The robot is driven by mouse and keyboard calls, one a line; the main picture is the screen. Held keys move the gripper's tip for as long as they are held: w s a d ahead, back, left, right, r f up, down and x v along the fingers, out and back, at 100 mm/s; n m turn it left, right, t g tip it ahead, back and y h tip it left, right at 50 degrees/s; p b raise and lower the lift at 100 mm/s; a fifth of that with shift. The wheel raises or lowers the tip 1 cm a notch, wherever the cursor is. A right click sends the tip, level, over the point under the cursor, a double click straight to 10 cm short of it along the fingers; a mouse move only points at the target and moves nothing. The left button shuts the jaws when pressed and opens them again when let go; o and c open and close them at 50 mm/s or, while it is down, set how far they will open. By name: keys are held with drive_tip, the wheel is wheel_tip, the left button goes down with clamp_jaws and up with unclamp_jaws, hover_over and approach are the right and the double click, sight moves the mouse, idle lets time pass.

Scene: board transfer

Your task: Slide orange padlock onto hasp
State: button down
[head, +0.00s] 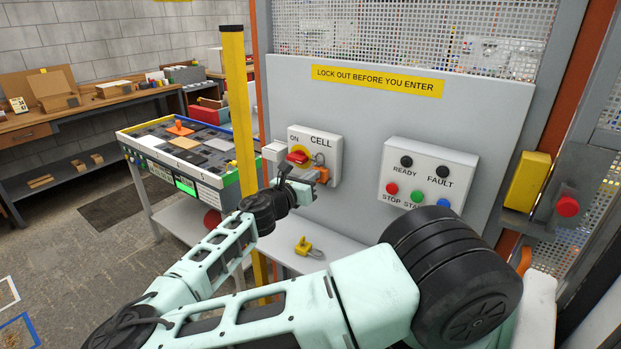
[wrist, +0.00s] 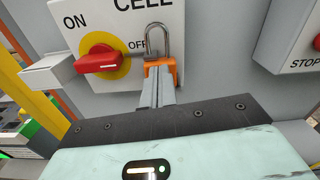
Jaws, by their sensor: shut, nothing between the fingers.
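The orange padlock (wrist: 152,68) is upright against the lower right of the white CELL switch box (wrist: 118,16), its grey shackle (wrist: 148,40) pointing up. It also shows in the head view (head: 323,175), partly behind my gripper (head: 309,181). In the wrist view my gripper (wrist: 159,76) is shut and empty, its fingertips in front of the padlock's body and overlapping it. I cannot tell whether they touch. The red switch handle (wrist: 98,62) lies sideways on its yellow disc. The hasp is not clearly distinguishable, and whether the shackle passes through it cannot be told.
A pale grey block (wrist: 58,72) juts out left of the switch box. A yellow padlock (head: 303,246) lies on the grey shelf (head: 345,247) below. A yellow post (head: 238,110) stands left. A button box (head: 428,172) is on the panel to the right.

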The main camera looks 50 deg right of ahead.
drive_tip(key=shift+d, duration=0.45)
drive_tip(key=s+a+b, duration=0.1)
drive_tip(key=a+b, duration=0.5)
drive_tip(key=a, duration=1.4)
drive_tip(key=shift+s, duration=0.25)
